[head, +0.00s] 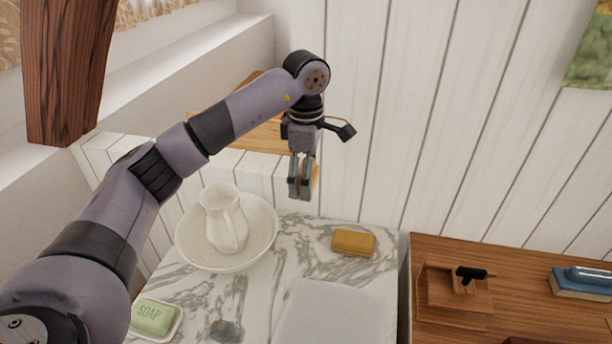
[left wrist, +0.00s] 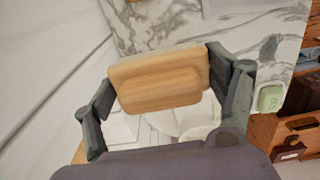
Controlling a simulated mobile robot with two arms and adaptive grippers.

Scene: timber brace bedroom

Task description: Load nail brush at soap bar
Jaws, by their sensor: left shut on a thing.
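The nail brush (left wrist: 162,80), a light wooden block with a raised wooden grip, is held between the fingers of my left gripper (head: 301,180). Only its tan edge (head: 315,181) shows in the head view, high above the back of the marble top. In the left wrist view both fingers of the gripper (left wrist: 160,92) press on its ends. The green soap bar (head: 153,315), marked SOAP, lies in a white dish (head: 138,334) at the front left of the marble top. It also shows at the right of the left wrist view (left wrist: 270,98). My right gripper is not visible.
A white jug (head: 225,220) stands in a white basin (head: 190,257) on the marble top (head: 300,258). A yellow-brown block (head: 353,242), a folded white cloth (head: 333,315) and a grey stone-like lump (head: 225,331) lie there too. A wooden surface (head: 520,285) adjoins at the right.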

